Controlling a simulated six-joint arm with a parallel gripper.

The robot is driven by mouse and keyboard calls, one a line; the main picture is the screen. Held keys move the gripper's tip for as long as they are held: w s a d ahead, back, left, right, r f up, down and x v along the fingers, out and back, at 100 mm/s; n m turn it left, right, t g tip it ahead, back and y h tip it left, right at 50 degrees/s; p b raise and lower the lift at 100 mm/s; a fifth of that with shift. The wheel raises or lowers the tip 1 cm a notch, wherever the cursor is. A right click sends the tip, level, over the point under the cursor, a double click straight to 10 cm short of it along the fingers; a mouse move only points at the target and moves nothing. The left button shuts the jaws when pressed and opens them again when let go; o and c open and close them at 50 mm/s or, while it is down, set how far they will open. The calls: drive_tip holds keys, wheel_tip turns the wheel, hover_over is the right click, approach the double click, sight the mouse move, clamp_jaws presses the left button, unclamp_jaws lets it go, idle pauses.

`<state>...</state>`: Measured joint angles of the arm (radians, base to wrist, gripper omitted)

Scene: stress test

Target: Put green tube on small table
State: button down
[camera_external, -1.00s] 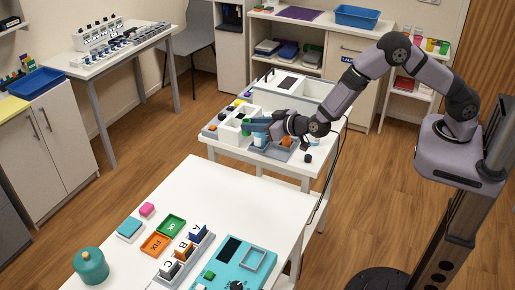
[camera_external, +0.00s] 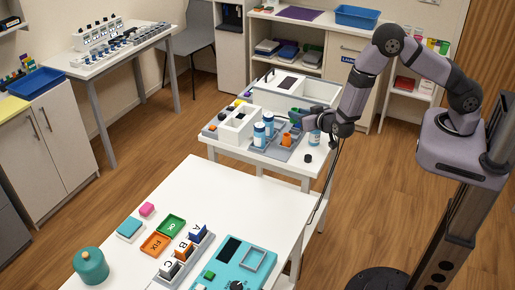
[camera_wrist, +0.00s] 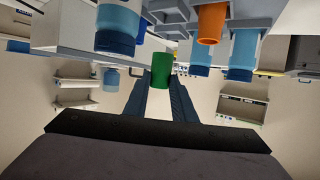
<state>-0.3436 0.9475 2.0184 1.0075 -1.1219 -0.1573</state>
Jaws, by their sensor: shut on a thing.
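The green tube (camera_wrist: 160,70) is between the fingertips of my gripper (camera_wrist: 159,88) in the wrist view. In the external view my gripper (camera_external: 297,118) is shut on it, above the grey tray on the back white table (camera_external: 318,160). The tube shows there only as a small dark green patch (camera_external: 296,112). I cannot tell which white table is the small one.
A white divided box (camera_external: 236,128) stands left of the bottles. Another bottle (camera_external: 314,138) and a black knob (camera_external: 308,158) are at the right. The front white table (camera_external: 235,205) has a wide clear area at its back. A low shelf unit (camera_external: 400,95) stands behind.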

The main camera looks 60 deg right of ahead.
drive_tip(key=shift+f, duration=0.1)
drive_tip(key=shift+f+b, duration=2.55)
drive_tip(key=shift+f, duration=0.7)
drive_tip(key=shift+f, duration=0.3)
drive_tip(key=c, duration=1.4)
unclamp_jaws()
drive_tip(key=shift+a, duration=0.1)
drive_tip(key=b+v, duration=0.2)
drive_tip(key=v, duration=0.3)
drive_tip(key=shift+s+a, duration=0.15)
drive_tip(key=shift+s, duration=0.1)
drive_tip(key=shift+b+v, duration=0.4)
drive_tip(key=shift+v, duration=0.5)
drive_tip(key=shift+r, duration=0.1)
